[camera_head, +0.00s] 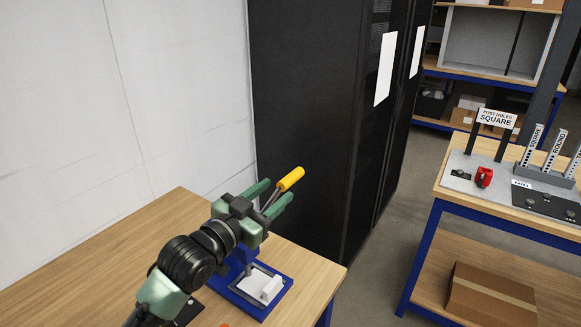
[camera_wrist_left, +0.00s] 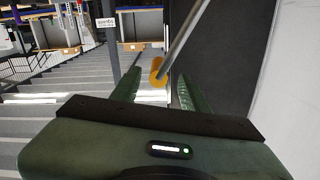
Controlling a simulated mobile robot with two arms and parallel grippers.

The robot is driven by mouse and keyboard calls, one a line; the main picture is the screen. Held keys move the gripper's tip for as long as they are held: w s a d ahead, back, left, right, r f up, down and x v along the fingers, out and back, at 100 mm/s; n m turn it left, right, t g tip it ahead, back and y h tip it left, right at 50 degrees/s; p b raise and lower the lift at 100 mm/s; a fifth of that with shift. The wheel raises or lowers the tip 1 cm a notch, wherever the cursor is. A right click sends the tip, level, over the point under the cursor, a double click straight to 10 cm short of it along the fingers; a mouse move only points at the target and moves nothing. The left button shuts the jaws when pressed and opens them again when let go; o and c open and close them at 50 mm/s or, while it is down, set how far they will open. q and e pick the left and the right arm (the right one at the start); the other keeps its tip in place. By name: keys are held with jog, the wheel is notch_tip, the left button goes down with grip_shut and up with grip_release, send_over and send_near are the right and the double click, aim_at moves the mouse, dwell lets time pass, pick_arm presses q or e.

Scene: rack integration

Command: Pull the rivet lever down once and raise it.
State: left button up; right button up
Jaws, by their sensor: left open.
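The rivet lever (camera_head: 291,179) has a yellow grip on a grey metal rod and slants up to the right from a blue press base (camera_head: 250,307) on the wooden table. My left gripper (camera_head: 275,190) is open, with its green fingers on either side of the lever's rod, just below the yellow grip. My right gripper is not in view.
The wooden table (camera_head: 60,270) is clear at the left, beside a white wall. A tall black rack (camera_head: 305,100) stands close behind the lever. At the right, another bench (camera_head: 450,190) holds signs, labelled posts and a red part, with a cardboard box (camera_head: 490,295) below.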

aim_at(292, 178)
pick_arm(q)
jog(key=shift+w+d+r, duration=0.15)
jog(key=shift+w+d, duration=0.05)
jog(key=p+x, duration=0.2)
jog(key=x, duration=0.5)
jog(key=shift+s, duration=0.1)
grip_shut()
dwell(1.2)
